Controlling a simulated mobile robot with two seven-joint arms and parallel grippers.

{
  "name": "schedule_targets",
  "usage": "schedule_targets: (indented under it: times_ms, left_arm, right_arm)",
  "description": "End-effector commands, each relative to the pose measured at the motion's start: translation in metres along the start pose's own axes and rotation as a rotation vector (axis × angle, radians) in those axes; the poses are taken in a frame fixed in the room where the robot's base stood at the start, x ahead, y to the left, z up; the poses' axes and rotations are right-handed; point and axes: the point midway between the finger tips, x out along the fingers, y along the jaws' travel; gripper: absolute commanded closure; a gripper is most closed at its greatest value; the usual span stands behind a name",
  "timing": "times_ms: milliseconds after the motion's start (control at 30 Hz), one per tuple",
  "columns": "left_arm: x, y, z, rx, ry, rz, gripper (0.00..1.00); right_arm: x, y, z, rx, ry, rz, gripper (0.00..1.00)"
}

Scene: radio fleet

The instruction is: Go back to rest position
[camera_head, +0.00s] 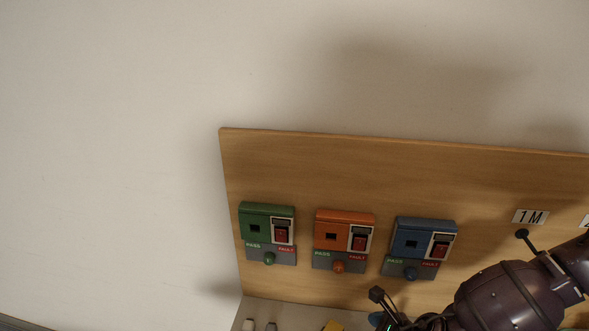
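My dark purple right arm comes in from the right edge and fills the bottom right corner. Its far end runs out of the picture at the bottom edge, where small black parts show. I cannot make out any gripper fingers there. My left arm and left gripper are not in view.
A wooden board (350,165) stands against a pale wall (110,150). On it are a green station (258,210), an orange station (340,217) and a blue station (420,224). A "1M" label (530,216) is at the right. Cut-off small items lie on a surface (300,315) below.

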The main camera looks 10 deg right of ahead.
Motion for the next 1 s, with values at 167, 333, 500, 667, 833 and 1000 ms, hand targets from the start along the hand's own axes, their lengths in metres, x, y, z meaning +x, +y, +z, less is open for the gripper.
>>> schedule_targets:
  times_ms: [167, 333, 500, 667, 833, 1000]
  left_arm:
    - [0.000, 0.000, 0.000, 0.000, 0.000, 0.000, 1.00]
    - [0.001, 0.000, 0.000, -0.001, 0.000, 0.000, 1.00]
    - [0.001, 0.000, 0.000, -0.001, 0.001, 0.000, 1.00]
    - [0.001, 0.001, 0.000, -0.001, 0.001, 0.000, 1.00]
    - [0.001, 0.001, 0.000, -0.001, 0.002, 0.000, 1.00]
    - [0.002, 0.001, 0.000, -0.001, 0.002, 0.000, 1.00]
  right_arm:
    - [0.021, 0.044, 0.009, 0.176, -0.040, 0.069, 0.01]
    - [0.043, 0.103, 0.031, 0.490, -0.101, 0.166, 0.01]
    - [0.055, 0.147, 0.058, 0.832, -0.156, 0.255, 0.01]
    - [0.059, 0.171, 0.082, 1.170, -0.206, 0.328, 0.01]
    - [0.058, 0.174, 0.100, 1.538, -0.266, 0.389, 0.01]
    - [0.052, 0.158, 0.104, 1.917, -0.341, 0.432, 0.01]
